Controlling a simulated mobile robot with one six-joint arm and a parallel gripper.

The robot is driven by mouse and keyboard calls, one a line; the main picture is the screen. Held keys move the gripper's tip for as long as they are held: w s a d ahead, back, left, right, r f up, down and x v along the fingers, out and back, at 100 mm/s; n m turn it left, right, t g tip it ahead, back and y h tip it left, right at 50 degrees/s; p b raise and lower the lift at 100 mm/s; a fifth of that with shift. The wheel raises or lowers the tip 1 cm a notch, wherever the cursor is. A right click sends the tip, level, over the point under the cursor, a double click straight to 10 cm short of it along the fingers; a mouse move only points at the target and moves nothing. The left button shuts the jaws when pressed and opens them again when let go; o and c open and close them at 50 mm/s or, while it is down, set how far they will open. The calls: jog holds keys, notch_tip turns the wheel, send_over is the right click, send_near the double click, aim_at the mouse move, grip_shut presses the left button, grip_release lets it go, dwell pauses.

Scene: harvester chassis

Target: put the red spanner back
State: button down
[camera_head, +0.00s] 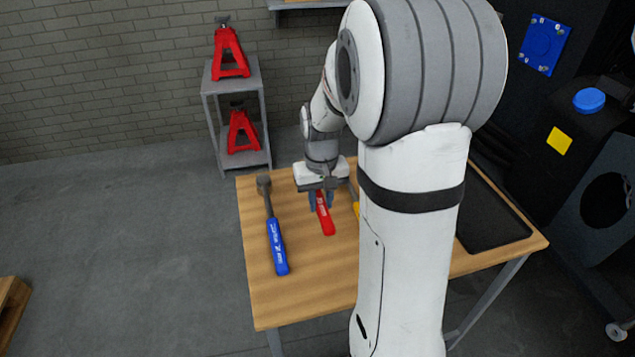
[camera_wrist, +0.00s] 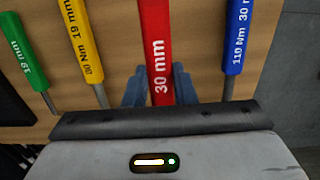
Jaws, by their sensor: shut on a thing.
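The red spanner (camera_head: 326,219) has a red handle that points toward the front of the wooden table. In the wrist view its handle (camera_wrist: 158,50) carries the marking "30 mm" and runs between my gripper's fingers. My gripper (camera_head: 321,202) is low over the table with its fingers on either side of the handle, shut on it. In the wrist view the gripper (camera_wrist: 158,88) shows two blue-grey fingertips against the handle. The spanner's head is hidden behind my gripper. I cannot tell whether the spanner touches the table.
A blue-handled tool (camera_head: 277,245) lies left of the red spanner. A yellow-handled tool (camera_wrist: 83,45) and a green-handled one (camera_wrist: 24,52) lie on its other side. A black tray or mat (camera_head: 495,225) covers the right of the wooden table (camera_head: 300,290). The front left is clear.

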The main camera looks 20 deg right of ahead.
jog(key=shift+w+a+r, duration=0.1)
jog(key=shift+w, duration=0.05)
jog(key=shift+d+r, duration=0.15)
jog(key=shift+d, duration=0.05)
jog(key=shift+s+f+b, duration=0.2)
jog(key=shift+f+b, duration=2.55)
jog(key=shift+f, duration=1.3)
jog(key=c, duration=1.1)
grip_release()
